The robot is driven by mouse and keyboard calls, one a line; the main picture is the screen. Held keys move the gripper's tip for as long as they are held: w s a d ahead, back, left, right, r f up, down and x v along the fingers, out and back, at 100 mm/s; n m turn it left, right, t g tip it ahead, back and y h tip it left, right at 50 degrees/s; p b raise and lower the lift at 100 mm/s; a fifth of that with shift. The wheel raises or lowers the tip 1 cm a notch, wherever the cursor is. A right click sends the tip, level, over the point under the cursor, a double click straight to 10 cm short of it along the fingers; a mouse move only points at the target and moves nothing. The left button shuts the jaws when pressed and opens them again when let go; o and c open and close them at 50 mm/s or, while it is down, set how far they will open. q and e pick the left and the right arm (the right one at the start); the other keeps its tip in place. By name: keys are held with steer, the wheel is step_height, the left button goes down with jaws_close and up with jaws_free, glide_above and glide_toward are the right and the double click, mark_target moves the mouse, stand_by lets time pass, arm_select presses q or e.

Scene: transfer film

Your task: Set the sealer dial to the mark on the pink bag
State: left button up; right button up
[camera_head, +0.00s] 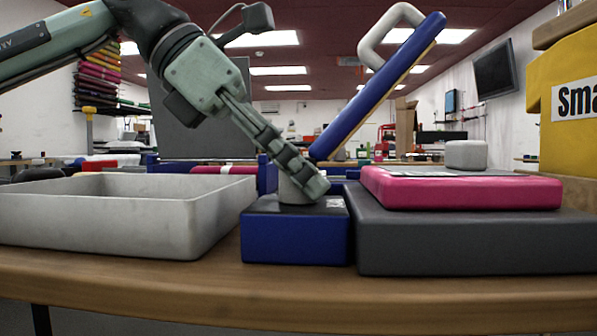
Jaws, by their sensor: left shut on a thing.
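The blue sealer base (296,240) stands on the table with its long blue lever arm (375,90) raised and tilted up to the right. A grey dial (290,192) sits on top of the base. My left gripper (305,185) reaches down from the upper left and is shut on the dial, whose upper part its fingers cover. The pink bag (460,190) lies flat on a dark grey block (470,240) right of the sealer. A white label (415,173) shows on its top, but the mark is too flat to read. My right gripper is not in view.
An open, light grey tray (110,225) stands left of the sealer, close to it. A small grey block (466,154) shows behind the bag. A yellow object with a lettered label (565,90) stands at the right. The wooden table's front edge (290,290) is clear.

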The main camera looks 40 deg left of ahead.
arm_select(q)
steer(key=o, duration=1.2)
steer(key=shift+c, duration=0.2)
steer(key=v, duration=1.2)
steer(key=shift+a+f, duration=0.1)
